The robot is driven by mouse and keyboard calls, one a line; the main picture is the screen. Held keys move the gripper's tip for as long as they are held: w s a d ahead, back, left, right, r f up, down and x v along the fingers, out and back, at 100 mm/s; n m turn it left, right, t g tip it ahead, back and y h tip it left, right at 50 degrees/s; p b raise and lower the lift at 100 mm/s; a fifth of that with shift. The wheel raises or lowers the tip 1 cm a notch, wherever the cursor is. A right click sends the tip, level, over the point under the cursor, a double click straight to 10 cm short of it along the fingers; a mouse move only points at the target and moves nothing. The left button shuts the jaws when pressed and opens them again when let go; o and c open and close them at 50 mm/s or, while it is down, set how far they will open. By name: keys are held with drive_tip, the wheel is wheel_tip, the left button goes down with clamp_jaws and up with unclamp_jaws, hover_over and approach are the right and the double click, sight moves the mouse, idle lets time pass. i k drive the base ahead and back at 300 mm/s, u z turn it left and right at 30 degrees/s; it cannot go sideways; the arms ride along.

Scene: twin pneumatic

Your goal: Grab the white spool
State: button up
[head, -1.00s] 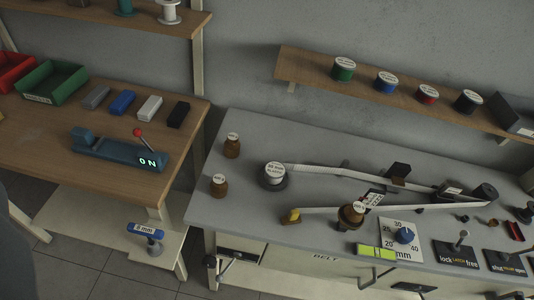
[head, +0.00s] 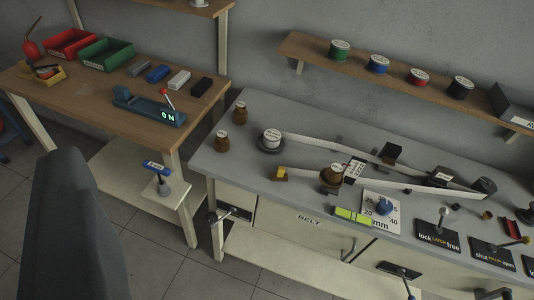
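A white spool (head: 200,3) stands on the upper left shelf. Only its lower flange shows at the top edge of the picture; the rest is cut off. A second white-topped reel (head: 272,137) sits on a dark round base at the left of the grey bench, with a pale belt running from it. My gripper is not visible. A large dark grey part, probably of my own arm or body, rises at the lower left, well apart from both.
A wooden table (head: 100,112) at left holds red (head: 70,43) and green (head: 106,54) bins, several blocks and a teal device (head: 148,107) reading "ON". The grey bench (head: 225,165) carries the belt mechanism. Several coloured spools stand on the right wall shelf (head: 310,50). Floor (head: 140,265) is open in front.

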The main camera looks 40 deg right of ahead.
sight(272, 139)
drive_tip(key=z, duration=0.2)
drive_tip(key=i, duration=0.85)
drive_tip(key=u, duration=0.1)
